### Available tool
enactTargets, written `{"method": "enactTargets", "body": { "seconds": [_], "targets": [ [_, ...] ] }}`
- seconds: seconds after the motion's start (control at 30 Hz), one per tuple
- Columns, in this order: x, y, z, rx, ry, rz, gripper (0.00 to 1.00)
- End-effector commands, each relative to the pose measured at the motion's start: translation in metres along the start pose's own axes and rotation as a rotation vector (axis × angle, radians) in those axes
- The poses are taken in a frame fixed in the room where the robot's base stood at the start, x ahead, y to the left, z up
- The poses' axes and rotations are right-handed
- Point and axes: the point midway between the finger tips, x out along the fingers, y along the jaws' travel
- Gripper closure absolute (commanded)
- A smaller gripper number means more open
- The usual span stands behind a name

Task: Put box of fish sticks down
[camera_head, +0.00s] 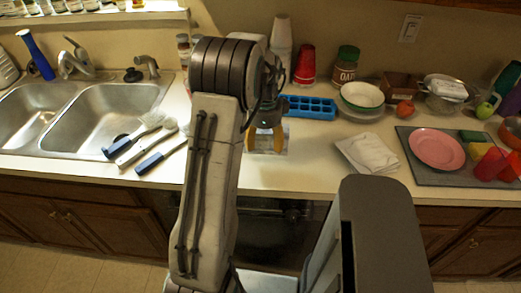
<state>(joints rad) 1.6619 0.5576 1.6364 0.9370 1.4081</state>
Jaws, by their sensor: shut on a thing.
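My gripper (265,139) is in the middle of the head view, above the front part of the counter. Its orange fingers point down and are shut on a small pale box, the box of fish sticks (266,147). The fingers and my arm hide much of the box, and its print is too small to read. I cannot tell whether the box touches the counter (310,181) or hangs just above it.
A blue ice tray (310,107) lies just behind the box. Brushes (148,135) lie to the left, beside the sink (113,115). A folded white cloth (368,153) and a mat with a pink plate (436,149) are to the right. Bare counter lies between box and cloth.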

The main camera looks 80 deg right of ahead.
Motion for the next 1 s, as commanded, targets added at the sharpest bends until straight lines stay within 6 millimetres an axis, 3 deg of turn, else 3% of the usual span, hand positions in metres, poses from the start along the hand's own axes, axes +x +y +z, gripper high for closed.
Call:
{"method": "enactTargets", "body": {
  "seconds": [0.27,0.63,1.0],
  "targets": [
    [0.008,-0.003,0.012,0.000,0.000,0.000,0.71],
    [0.044,-0.002,0.012,0.000,0.000,0.000,0.71],
    [0.048,-0.002,0.012,0.000,0.000,-0.001,0.71]
  ]
}}
